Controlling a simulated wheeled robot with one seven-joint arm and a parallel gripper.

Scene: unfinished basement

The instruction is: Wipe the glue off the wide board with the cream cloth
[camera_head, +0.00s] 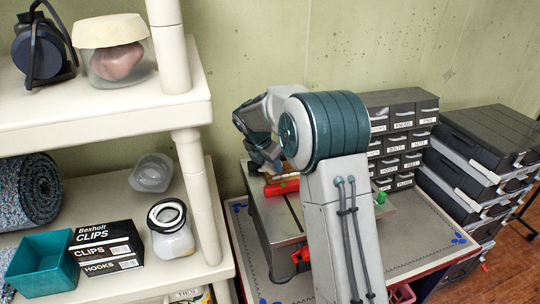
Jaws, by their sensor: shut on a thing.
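My gripper (266,161) is at the middle of the picture, pointing down over a grey flat-topped machine (275,222) on the workbench. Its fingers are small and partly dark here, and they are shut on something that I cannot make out. A small brownish patch shows just below them, next to a red bar (282,187). I cannot tell whether that patch is cloth or board. The cream cloth, the wide board and the glue cannot be made out. My arm hides part of the bench behind it.
The workbench (407,262) has a pale top. Small-parts drawers (397,150) and stacked dark cases (480,150) stand at the right. A cream shelf (125,195) at the left holds a clips box (105,248), a teal bin (40,262) and a jar (172,232).

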